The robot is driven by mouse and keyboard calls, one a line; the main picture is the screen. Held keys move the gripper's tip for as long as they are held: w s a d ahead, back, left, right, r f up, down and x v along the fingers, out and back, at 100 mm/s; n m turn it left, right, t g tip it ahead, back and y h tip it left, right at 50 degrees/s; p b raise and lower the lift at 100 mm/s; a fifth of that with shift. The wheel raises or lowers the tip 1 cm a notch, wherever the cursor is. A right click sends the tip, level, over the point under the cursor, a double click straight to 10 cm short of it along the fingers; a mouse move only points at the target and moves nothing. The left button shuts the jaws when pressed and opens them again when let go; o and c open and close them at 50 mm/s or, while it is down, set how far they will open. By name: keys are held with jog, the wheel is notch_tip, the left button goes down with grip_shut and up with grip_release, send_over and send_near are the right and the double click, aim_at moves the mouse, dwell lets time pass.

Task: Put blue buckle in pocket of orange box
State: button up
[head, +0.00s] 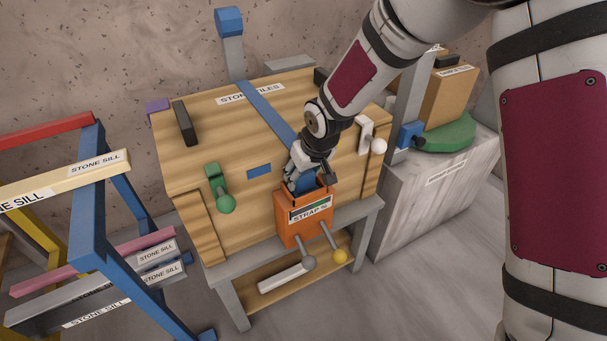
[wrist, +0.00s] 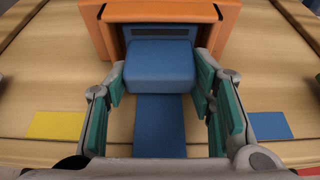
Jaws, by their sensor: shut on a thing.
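The orange box (head: 303,220) with a "STRAP" label is on the front of the wooden crate. In the wrist view the orange box (wrist: 228,12) is at the top, with a dark pocket opening. The blue buckle (wrist: 158,65) is at the mouth of that opening, its far end close to or inside it; I cannot tell how deep. A blue strap (wrist: 159,125) runs from the buckle toward me. My gripper (wrist: 160,82) has its green-padded fingers on both sides of the buckle and is shut on it. In the head view my gripper (head: 307,178) is just above the box and mostly hides the buckle.
The wooden crate (head: 180,160) stands on a grey table (head: 225,270). A green knob (head: 226,203) and a white-knobbed latch (head: 366,133) flank the box. Two ball-ended levers (head: 325,240) stick out below it. A blue-framed rack (head: 90,200) stands left and a stone block (head: 430,195) right.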

jog(key=o, duration=1.2)
jog(key=shift+f, duration=0.1)
jog(key=p+v, duration=0.3)
jog(key=v, duration=0.9)
jog(key=shift+r, duration=0.25)
